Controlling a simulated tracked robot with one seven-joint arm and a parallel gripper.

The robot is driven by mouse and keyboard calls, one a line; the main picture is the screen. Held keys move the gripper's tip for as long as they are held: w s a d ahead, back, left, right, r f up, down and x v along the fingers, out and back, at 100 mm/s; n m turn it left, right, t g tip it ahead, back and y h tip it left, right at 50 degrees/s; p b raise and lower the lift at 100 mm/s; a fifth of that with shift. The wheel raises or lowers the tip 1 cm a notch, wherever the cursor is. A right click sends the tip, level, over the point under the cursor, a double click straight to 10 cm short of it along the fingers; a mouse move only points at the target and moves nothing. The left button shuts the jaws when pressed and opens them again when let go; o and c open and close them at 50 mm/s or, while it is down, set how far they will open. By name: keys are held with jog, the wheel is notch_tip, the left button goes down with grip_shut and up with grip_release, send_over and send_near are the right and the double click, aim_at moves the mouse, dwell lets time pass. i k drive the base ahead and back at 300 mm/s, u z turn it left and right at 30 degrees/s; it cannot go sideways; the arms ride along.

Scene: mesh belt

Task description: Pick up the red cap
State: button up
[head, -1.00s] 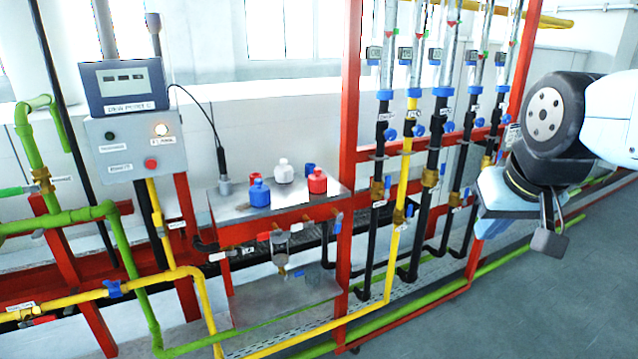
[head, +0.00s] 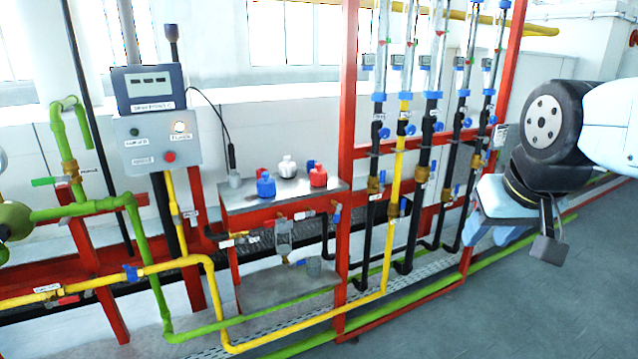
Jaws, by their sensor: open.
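A red cap-like piece (head: 318,176) with a small knob on top stands at the right front of a small metal shelf (head: 240,202). A similar blue one (head: 266,186) stands at the left front and a white one (head: 287,168) behind, between them. Behind these, a second red piece (head: 261,172) and a second blue piece (head: 311,165) are partly hidden. My gripper (head: 515,238) hangs at the right side, open, well apart from the shelf. Its fingers are partly hidden by the arm, and nothing shows between them.
A red frame post (head: 346,150) rises right at the shelf's right end. Vertical black and yellow pipes (head: 397,150) with valves stand between shelf and gripper. A control box (head: 155,140) is to the left. Low green and yellow pipes (head: 300,340) run in front. Grey floor (head: 500,310) is clear at the right.

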aim_at(318, 177)
jog(key=k, duration=0.95)
jog(key=z, duration=0.4)
jog(key=i, duration=0.85)
jog(key=z, duration=0.5)
jog(key=i, duration=1.3)
jog(key=u, duration=0.8)
jog(key=i, duration=0.75)
jog(key=u, duration=0.5)
jog(key=k, duration=0.85)
jog(key=u, duration=0.2)
jog(key=i, duration=0.45)
jog(key=z, duration=0.05)
